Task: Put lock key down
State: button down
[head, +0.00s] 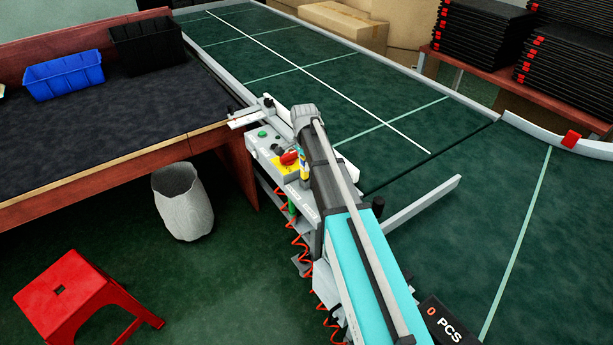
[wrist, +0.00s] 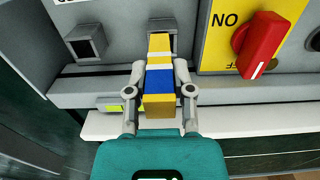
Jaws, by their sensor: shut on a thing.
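The lock key (wrist: 160,80), a block banded yellow, white and blue, is between the two grey fingers of my gripper (wrist: 160,92) in the wrist view. The fingers are shut on its sides. Its far end meets a square grey socket (wrist: 163,25) on the panel; I cannot tell how deep it sits. In the head view the lock key (head: 303,171) shows small, beside the red knob, and my arm hides much of the panel around it.
A red rotary knob (wrist: 261,42) on a yellow plate is right of the key. An empty-looking square socket (wrist: 86,43) is to its left. The green conveyor (head: 400,140) lies beyond the control box (head: 262,146). A grey bin (head: 183,202) and red stool (head: 68,293) stand left.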

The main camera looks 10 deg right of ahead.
jog(key=shift+f, duration=0.1)
dwell(0.3)
jog(key=shift+w+d+f+b, duration=0.35)
jog(key=shift+d+f+b, duration=0.05)
jog(key=shift+f+b, duration=1.6)
jog(key=shift+b, duration=0.05)
jog(key=shift+f, duration=0.15)
jog(key=shift+c, duration=2.4)
grip_release()
jog(key=shift+r, duration=0.2)
notch_tip(320, 180, up, 12)
jog(key=p, duration=1.2)
